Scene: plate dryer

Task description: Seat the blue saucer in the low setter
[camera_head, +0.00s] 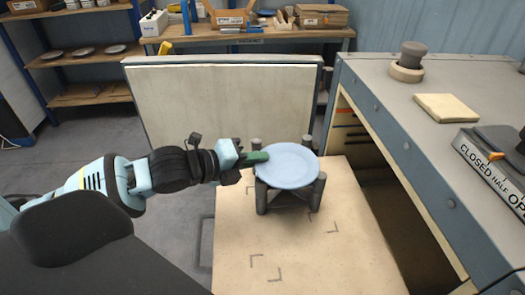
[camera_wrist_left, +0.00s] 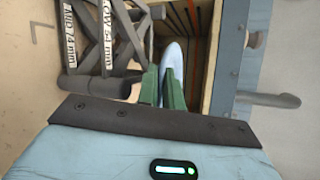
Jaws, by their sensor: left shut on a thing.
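The blue saucer (camera_head: 291,165) is held roughly level over the low setter (camera_head: 290,197), a dark frame with upright corner posts. My left gripper (camera_head: 256,157) is shut on the saucer's left rim with its green fingers. In the left wrist view, the fingers (camera_wrist_left: 162,88) pinch the saucer (camera_wrist_left: 173,58), seen nearly edge-on. The setter (camera_wrist_left: 108,40) lies to its left there, with a visible gap between its post ends and the saucer. Part of the setter is hidden under the saucer. My right gripper is not in view.
The setter stands on a pale board (camera_head: 240,255) with dark corner marks. An upright pale panel (camera_head: 215,105) is behind it. A grey-blue cabinet (camera_head: 420,150) with an open side is at the right, carrying a pale block (camera_head: 447,107) and a labelled lever unit.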

